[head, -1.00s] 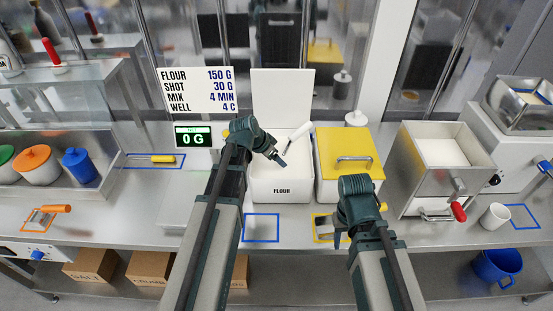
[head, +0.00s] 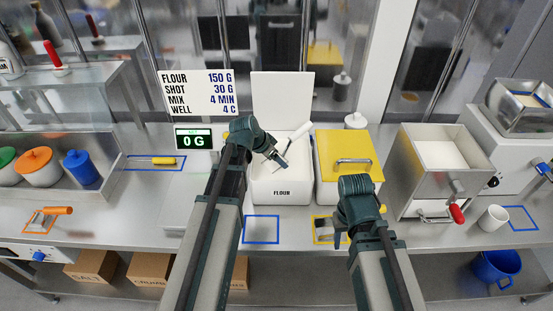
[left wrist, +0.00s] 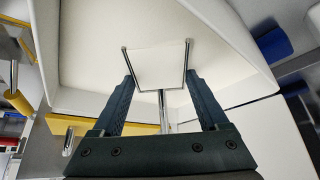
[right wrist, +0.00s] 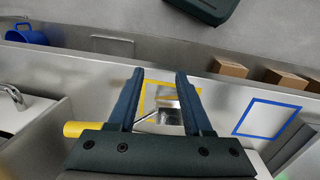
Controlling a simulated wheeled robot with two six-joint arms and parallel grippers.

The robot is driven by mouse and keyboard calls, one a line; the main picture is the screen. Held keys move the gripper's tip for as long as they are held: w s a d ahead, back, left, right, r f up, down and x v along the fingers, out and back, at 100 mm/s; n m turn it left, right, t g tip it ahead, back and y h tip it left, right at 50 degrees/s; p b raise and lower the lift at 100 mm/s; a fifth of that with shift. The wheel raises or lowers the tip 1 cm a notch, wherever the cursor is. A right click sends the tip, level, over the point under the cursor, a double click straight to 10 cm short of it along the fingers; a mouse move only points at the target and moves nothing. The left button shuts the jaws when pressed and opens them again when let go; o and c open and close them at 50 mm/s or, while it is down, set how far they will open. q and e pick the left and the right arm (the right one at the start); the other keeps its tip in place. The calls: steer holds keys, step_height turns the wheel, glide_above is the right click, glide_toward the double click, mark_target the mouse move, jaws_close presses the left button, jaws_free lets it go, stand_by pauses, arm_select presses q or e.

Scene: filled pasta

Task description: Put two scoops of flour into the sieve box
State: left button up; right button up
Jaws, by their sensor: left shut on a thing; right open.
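My left gripper (head: 282,165) is inside the open white flour box (head: 283,193). White flour or white box floor lies around the scoop; I cannot tell which. The metal box with a red crank (head: 415,187), likely the sieve box, stands at the right with a pale inside. My right gripper (right wrist: 158,80) is open and empty above a metal scoop (right wrist: 168,118) with a yellow handle (right wrist: 76,129) in a yellow outline.
A yellow-lidded box (head: 343,150) stands between the flour box and the crank box. A white cup (head: 494,218) is at the right. A display (head: 193,139) reads 0 G. The blue-outlined square (head: 261,229) is empty.

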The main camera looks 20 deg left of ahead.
step_height(320, 180, up, 10)
steer(key=p, duration=0.9)
steer(key=shift+r+p, duration=0.2)
steer(key=shift+p, duration=0.2)
steer(key=shift+s, duration=0.1)
